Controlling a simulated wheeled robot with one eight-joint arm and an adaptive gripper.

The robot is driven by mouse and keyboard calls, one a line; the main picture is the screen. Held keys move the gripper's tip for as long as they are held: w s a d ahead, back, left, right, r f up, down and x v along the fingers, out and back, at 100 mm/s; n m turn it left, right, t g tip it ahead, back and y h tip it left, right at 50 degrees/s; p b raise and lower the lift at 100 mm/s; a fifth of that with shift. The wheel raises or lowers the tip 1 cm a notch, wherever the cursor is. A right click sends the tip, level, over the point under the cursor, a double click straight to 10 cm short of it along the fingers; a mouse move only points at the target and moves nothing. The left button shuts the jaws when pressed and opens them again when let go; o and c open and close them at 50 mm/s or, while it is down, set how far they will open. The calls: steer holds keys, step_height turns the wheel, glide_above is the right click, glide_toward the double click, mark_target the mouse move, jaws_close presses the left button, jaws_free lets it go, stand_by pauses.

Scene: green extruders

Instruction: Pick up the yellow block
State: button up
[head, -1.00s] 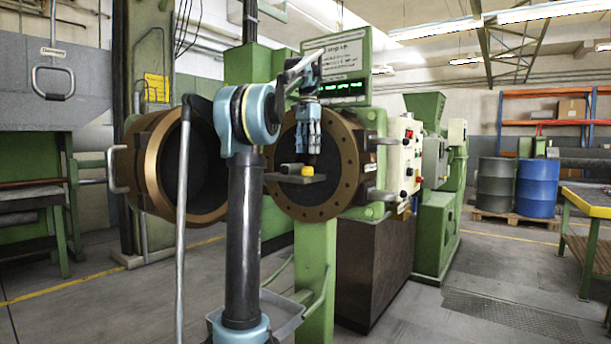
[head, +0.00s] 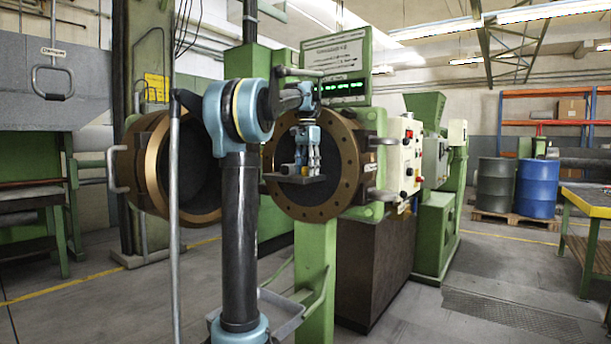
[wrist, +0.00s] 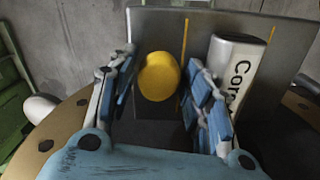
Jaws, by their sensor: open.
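The yellow block (wrist: 159,76) shows a rounded yellow face in the wrist view, on the dark shelf (wrist: 150,22). A dark patch shows just below it in that picture. My gripper (wrist: 161,80) is open, with one blue-and-white finger on each side of the block. A gap shows on both sides, so the fingers do not appear to grip it. In the head view my gripper (head: 306,162) is low over the shelf (head: 277,177), and its fingers hide most or all of the block.
A cylinder with a white side, dark top and black lettering (wrist: 236,68) stands close to the right finger on the shelf. The green machine's round brown flange (head: 345,178) is right behind the shelf. A control panel (head: 403,150) is to the right.

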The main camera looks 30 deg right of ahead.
steer(key=c, duration=0.8)
steer(key=shift+c, duration=0.2)
step_height(320, 180, up, 10)
